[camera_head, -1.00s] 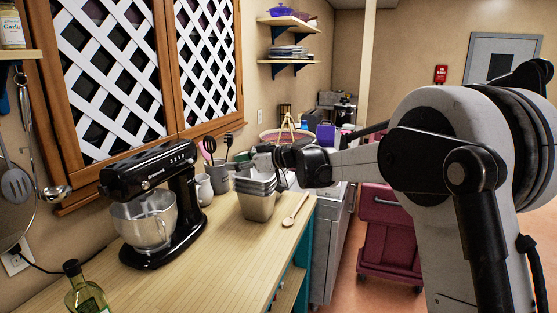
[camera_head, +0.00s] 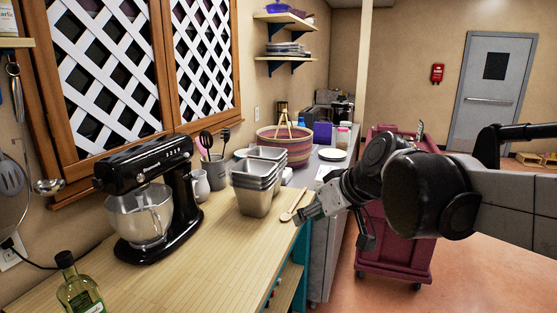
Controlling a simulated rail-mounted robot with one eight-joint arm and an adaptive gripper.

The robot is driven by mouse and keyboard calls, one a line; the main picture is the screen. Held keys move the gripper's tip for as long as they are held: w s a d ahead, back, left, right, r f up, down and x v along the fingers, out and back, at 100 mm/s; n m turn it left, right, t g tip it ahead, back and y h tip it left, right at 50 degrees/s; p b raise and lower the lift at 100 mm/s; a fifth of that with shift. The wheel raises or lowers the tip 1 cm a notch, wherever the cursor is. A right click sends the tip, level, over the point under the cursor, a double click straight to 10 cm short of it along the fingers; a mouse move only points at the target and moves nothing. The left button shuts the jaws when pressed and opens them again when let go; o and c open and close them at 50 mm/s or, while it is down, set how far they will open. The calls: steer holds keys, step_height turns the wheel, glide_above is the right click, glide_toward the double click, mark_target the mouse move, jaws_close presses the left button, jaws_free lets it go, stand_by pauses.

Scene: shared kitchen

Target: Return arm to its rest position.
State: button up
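My gripper (camera_head: 308,213) is at the right end of the wooden counter, beside the wooden spoon (camera_head: 291,206). It points left, close to the counter's right edge; whether it touches the spoon cannot be told. Its fingers are small and blurred here, so I cannot tell whether they are open or shut. My arm reaches in from the right side of the picture, bent low over the floor side of the counter.
Stacked metal pans (camera_head: 256,183) stand left of my gripper. A black stand mixer (camera_head: 150,195), a bottle (camera_head: 80,285) and a utensil crock (camera_head: 215,176) are on the counter (camera_head: 215,262). A red cart (camera_head: 395,262) is behind my arm. Floor at lower right is clear.

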steer(key=s+d+f+m+h, duration=0.2)
steer(key=s+d+f, duration=0.4)
steer(key=s, duration=0.3)
steer(key=s+d+f+m+h+b, duration=0.1)
steer(key=s+d+f+m+h, duration=0.2)
steer(key=s+d+f, duration=0.3)
steer(key=s+d, duration=0.1)
steer(key=s, duration=0.2)
steer(key=shift+s+m+h, duration=0.3)
steer(key=shift+s+m, duration=0.05)
steer(key=shift+m, duration=0.05)
steer(key=shift+r, duration=0.1)
